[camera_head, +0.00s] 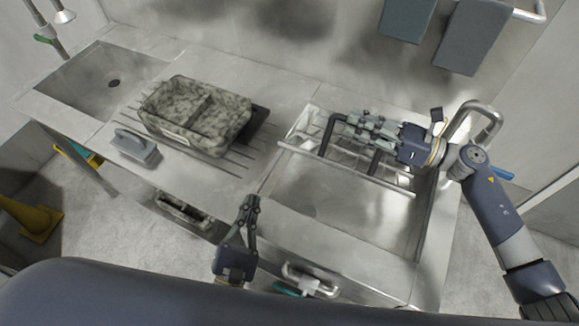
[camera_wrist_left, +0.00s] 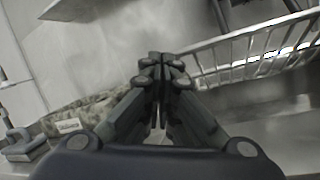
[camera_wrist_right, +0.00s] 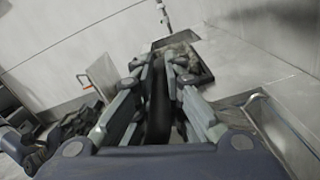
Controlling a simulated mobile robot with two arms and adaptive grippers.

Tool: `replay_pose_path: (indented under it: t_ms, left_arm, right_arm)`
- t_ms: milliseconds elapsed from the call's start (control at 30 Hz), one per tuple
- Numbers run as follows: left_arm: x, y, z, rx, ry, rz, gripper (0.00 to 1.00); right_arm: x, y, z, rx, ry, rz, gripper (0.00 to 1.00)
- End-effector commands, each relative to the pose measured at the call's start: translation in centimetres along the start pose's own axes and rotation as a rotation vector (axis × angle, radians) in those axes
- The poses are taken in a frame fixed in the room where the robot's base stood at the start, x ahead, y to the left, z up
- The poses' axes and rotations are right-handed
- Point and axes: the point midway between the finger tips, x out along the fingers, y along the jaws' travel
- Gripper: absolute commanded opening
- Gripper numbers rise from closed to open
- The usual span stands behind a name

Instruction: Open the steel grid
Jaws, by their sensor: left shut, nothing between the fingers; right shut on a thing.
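The steel grid (camera_head: 400,186) is a wire rack at the back part of the sunken steel basin (camera_head: 330,207). It appears tilted up, with the front of the basin uncovered. A black U-shaped handle (camera_head: 325,135) stands on it. My right gripper (camera_head: 348,127) is shut on the handle; a dark bar shows between its fingers in the right wrist view (camera_wrist_right: 158,100). My left gripper (camera_head: 250,203) is shut and empty, over the basin's left front edge. In the left wrist view the grid (camera_wrist_left: 255,55) is beyond its fingertips, apart from them.
A speckled tray (camera_head: 205,140) and a grey brush (camera_head: 135,147) are on the counter to the left. A sink (camera_head: 95,75) is at the far left. A large curved tap (camera_head: 485,112) stands at the right, close to my right wrist. Grey cloths (camera_head: 470,35) hang behind.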

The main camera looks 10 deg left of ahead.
Motion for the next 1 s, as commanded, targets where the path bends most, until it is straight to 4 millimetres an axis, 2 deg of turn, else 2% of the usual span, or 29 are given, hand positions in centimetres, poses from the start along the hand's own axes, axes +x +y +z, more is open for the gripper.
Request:
replay_pose_path:
  t_ms: [200,333,567,800,1000]
  left_arm:
    - [1.3,-3.2,-1.1,-0.307,0.051,-0.151,0.0]
    - [1.6,-4.3,-1.6,-0.41,0.08,-0.197,0.0]
    - [3.0,-5.0,-1.8,-0.459,0.095,-0.216,0.0]
    - [7.2,-6.0,-1.9,-0.458,0.093,-0.214,0.0]
    - [10.1,-6.7,-2.1,-0.455,0.095,-0.215,0.0]
  right_arm:
    - [-0.1,-0.2,0.2,-0.002,-0.003,-0.005,0.0]
    - [-0.1,-0.2,0.2,-0.002,-0.003,-0.005,0.0]
    - [-0.1,-0.1,0.1,-0.002,-0.002,-0.005,0.0]
    - [-0.1,-0.1,0.1,-0.001,-0.001,-0.004,0.0]
    - [-0.1,-0.1,0.1,-0.001,-0.001,-0.004,0.0]
